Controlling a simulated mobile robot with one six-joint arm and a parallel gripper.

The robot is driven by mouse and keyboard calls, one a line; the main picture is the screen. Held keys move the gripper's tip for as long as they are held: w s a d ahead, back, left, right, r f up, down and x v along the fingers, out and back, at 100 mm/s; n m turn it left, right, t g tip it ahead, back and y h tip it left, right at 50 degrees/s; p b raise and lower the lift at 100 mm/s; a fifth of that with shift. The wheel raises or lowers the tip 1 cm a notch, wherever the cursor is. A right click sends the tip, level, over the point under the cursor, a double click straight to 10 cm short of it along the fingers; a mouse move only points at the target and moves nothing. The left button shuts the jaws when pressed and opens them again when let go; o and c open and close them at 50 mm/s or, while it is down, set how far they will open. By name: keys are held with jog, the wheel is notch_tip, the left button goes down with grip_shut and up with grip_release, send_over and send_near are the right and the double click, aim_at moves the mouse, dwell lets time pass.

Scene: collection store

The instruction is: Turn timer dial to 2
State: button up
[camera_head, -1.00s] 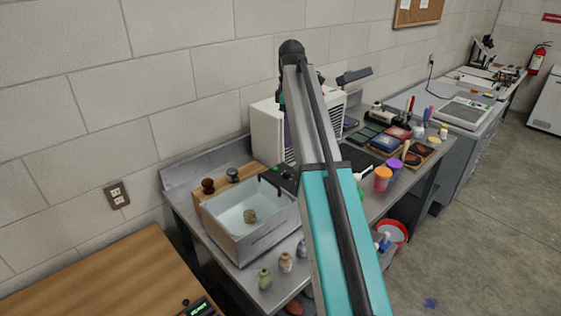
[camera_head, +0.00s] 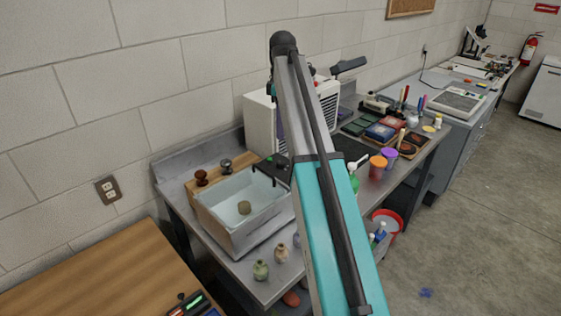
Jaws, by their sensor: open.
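I cannot make out a timer dial with a readable scale. A small dark device with a green lit display (camera_head: 194,306) is cut off by the bottom edge, on the wooden table. Two round knobs, one brown (camera_head: 202,177) and one dark (camera_head: 225,165), sit on the wooden board behind the sink basin; I cannot tell if either is the timer dial. My teal and grey arm rises through the middle of the picture to a dark joint. My gripper is not visible.
The metal bench carries a water-filled basin (camera_head: 262,229), small vases (camera_head: 261,270) and a white vented box (camera_head: 262,124) partly behind my arm. Paint pots (camera_head: 377,167) and trays stand further right. A wooden table (camera_head: 100,270) is at lower left.

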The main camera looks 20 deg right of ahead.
aim_at(281, 162)
jog(key=f, duration=0.2)
jog(key=f+b, duration=0.1)
jog(key=f, duration=0.1)
jog(key=shift+s+a, duration=0.1)
jog(key=shift+s, duration=0.1)
jog(key=shift+s+f+p, duration=0.15)
jog(key=shift+f+p, duration=1.05)
jog(key=shift+f, duration=2.9)
grip_shut()
jog(key=shift+a, duration=0.3)
jog(key=shift+d, duration=0.15)
